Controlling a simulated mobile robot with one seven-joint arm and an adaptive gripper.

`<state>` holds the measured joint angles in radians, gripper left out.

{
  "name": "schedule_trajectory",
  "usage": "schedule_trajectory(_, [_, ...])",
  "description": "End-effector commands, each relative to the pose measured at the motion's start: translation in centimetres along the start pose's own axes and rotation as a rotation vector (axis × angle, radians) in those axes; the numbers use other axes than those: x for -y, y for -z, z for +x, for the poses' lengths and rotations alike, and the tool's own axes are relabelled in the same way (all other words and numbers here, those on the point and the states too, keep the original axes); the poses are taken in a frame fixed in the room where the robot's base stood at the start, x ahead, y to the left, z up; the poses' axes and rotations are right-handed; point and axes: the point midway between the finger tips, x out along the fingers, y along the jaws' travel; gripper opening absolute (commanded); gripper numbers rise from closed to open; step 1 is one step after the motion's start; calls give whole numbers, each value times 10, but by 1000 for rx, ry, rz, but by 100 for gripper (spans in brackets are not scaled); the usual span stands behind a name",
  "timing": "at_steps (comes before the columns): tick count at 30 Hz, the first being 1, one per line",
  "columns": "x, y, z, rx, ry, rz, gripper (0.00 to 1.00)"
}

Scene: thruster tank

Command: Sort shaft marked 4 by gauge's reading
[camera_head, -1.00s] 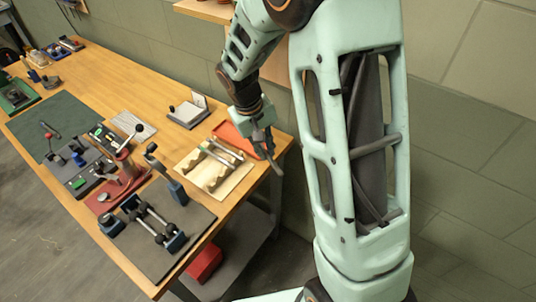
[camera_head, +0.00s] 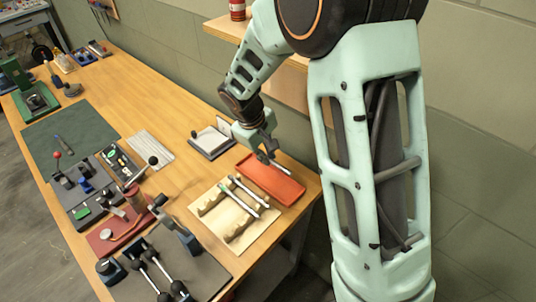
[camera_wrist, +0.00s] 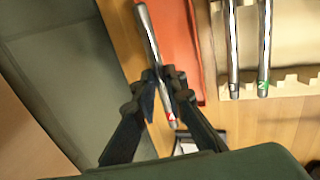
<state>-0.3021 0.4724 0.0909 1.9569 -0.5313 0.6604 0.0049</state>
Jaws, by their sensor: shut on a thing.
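My gripper (camera_head: 262,150) is shut on a slim silver shaft (camera_wrist: 147,30), which also shows beyond the fingertips in the head view (camera_head: 279,166). In the wrist view my gripper (camera_wrist: 162,84) pinches it near the end with a small red mark, too small to read surely. The shaft is over or near the left edge of the orange-red tray (camera_head: 262,184); I cannot tell whether it touches. Two other shafts lie on the notched wooden rack (camera_head: 230,234); one carries a green mark (camera_wrist: 264,88). A dial gauge (camera_head: 106,235) sits on a red base (camera_head: 110,247) at the front.
A grey holder with a white card (camera_head: 210,138) stands left of my gripper. A dark mat with rods (camera_head: 205,275) lies in front. A grey fixture with a red-knobbed lever (camera_head: 85,205) and a green mat (camera_head: 70,138) are farther left. The table's right edge is close to the tray.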

Motion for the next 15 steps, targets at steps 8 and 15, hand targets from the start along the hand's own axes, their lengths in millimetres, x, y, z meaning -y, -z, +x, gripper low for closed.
schedule_trajectory(8, [5, 0, 16, 0, 0, 0, 0])
schedule_trajectory(15, [10, 0, 32, 1, 0, 1, 0])
